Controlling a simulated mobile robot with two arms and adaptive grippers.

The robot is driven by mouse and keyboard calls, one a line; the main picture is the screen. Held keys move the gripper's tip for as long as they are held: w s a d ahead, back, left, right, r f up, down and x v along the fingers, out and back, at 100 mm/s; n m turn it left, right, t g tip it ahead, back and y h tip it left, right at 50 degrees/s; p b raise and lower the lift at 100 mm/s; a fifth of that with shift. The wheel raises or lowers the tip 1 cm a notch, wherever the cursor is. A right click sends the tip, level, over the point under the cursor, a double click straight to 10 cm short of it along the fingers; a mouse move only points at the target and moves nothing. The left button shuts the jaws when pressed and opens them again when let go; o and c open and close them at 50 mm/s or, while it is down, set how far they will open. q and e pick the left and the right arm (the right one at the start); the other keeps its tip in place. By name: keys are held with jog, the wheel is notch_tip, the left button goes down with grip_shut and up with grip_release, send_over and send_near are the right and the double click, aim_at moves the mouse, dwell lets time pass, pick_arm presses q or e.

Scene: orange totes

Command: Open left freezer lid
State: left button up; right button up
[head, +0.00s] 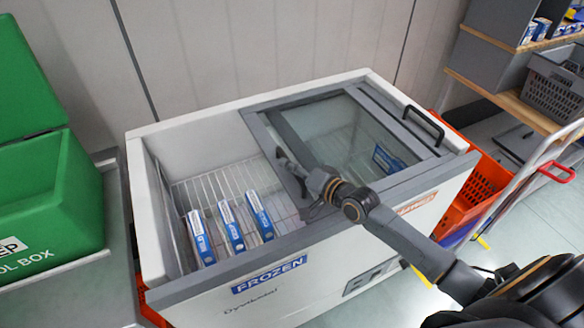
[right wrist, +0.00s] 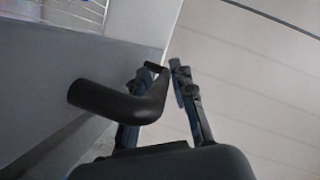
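The freezer (head: 150,170) is a white chest with grey trim. Its left half is uncovered, showing a wire basket with several blue-and-white boxes. Grey-framed glass lids (head: 345,130) overlap over the right half. My right gripper (head: 296,180) is at the left edge of the lids. In the right wrist view, a dark bent handle (right wrist: 125,102) reaches between the fingers of the right gripper (right wrist: 163,75). The fingers are apart, with a gap showing beside the right finger; whether they touch the handle is unclear. My left gripper is not in view.
A green tool box (head: 50,185) stands on a grey table at the left. An orange crate (head: 485,180) and a cart with a red handle (head: 558,170) are right of the freezer. Shelves with a grey basket (head: 555,90) stand at the back right. A wall is behind the freezer.

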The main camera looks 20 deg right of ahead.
notch_tip(320, 180, up, 3)
send_over(325, 204)
jog(key=shift+w+f, duration=0.1)
jog(key=shift+f, duration=0.1)
dwell(0.4)
dwell(0.5)
